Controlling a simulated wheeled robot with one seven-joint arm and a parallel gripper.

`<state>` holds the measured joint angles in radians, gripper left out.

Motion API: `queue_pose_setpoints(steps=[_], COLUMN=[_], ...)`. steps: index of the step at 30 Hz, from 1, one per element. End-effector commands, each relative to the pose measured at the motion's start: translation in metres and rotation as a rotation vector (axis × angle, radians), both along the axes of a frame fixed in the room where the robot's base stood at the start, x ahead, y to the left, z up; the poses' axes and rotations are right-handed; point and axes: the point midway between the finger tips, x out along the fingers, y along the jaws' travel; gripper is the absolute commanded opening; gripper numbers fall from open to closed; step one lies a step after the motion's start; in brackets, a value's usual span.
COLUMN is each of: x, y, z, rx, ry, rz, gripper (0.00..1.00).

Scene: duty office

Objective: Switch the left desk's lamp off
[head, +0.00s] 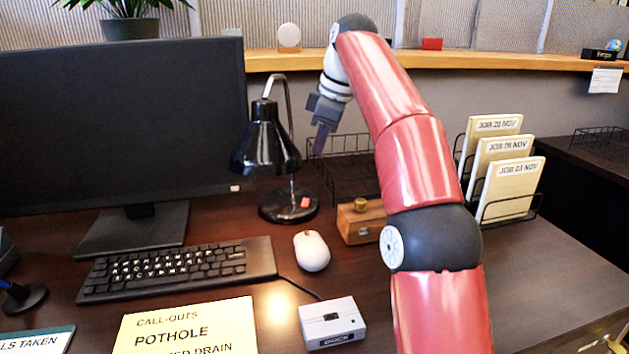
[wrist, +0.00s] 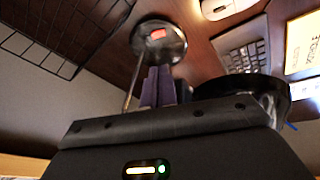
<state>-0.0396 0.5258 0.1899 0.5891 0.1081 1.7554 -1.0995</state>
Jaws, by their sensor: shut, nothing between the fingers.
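The black desk lamp (head: 267,140) stands on the desk between the monitor and my arm, its shade tilted down and its stem bent over. Its round base (head: 289,207) carries a small red switch (head: 306,202), which also shows in the wrist view (wrist: 157,34). My gripper (head: 320,140) is shut and empty, pointing down just right of the lamp shade and above the base. In the wrist view the shut fingers (wrist: 158,88) lie in line with the base, apart from the switch. The shade (wrist: 243,88) is close beside the gripper there.
A monitor (head: 115,120) and keyboard (head: 178,270) are left of the lamp. A wire tray (head: 345,168) stands behind. The desk's right front is clear.

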Motion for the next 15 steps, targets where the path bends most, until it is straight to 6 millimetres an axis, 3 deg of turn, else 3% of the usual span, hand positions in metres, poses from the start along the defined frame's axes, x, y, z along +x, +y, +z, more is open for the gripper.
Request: queue_pose_setpoints(steps=[8,15], x=[0.005,0.017], y=[0.006,0.019], z=[-0.023,-0.075], rx=[-0.001,-0.002], ry=[0.002,0.003], rz=[0.004,0.002], gripper=[0.00,0.00])
